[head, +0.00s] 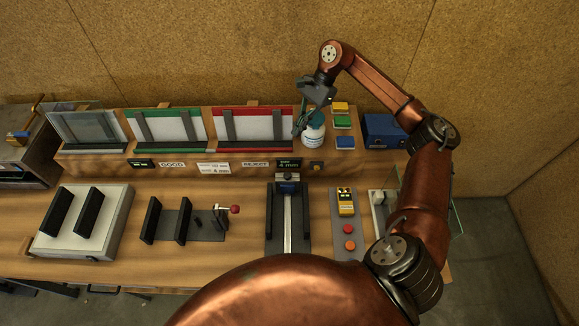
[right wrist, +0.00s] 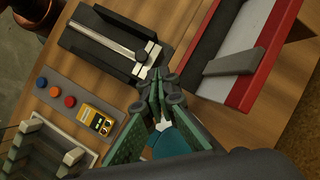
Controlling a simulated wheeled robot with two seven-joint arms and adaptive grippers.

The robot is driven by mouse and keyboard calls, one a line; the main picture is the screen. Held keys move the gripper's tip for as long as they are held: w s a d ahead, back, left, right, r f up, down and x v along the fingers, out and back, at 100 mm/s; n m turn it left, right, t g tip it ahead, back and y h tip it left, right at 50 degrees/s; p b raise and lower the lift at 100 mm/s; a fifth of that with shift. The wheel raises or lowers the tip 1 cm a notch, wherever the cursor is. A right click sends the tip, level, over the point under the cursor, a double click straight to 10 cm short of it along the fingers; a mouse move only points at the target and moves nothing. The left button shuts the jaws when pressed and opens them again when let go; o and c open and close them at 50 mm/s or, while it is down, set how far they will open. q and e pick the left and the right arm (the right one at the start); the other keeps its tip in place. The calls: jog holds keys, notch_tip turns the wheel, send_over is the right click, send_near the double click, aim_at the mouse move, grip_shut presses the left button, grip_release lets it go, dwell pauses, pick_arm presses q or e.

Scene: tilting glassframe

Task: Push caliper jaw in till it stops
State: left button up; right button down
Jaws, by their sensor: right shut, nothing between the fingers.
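The caliper (head: 289,222) lies on the bench at centre right, a silver beam on a dark base with a small blue-lit part at its far end. In the right wrist view the caliper beam (right wrist: 108,34) ends at pale jaws (right wrist: 149,58), close to my fingertips. The gap between jaws is too small to judge. My left gripper is not in view.
A red-framed panel (head: 252,112) stands left of the gripper, a green-framed one (head: 166,116) further left. Coloured blocks (head: 342,122) and a blue box (head: 385,131) are at right. A yellow meter (head: 346,200) and round buttons (head: 348,229) sit right of the caliper.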

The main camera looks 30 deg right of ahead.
aim_at(291, 164)
jog(key=f+n+h, duration=0.1)
jog(key=s+a+f+n+h, duration=0.1)
jog(key=a+f+n+g+h, duration=0.1)
jog(key=n, duration=0.1)
jog(key=shift+s+f+b, duration=0.3)
jog(key=shift+f, duration=0.05)
jog(key=p+x, duration=0.1)
jog(key=x, duration=0.8)
jog(key=shift+s+a+f+p, duration=0.1)
jog(key=shift+a+f+p, duration=0.05)
jog(key=shift+f+p, duration=0.2)
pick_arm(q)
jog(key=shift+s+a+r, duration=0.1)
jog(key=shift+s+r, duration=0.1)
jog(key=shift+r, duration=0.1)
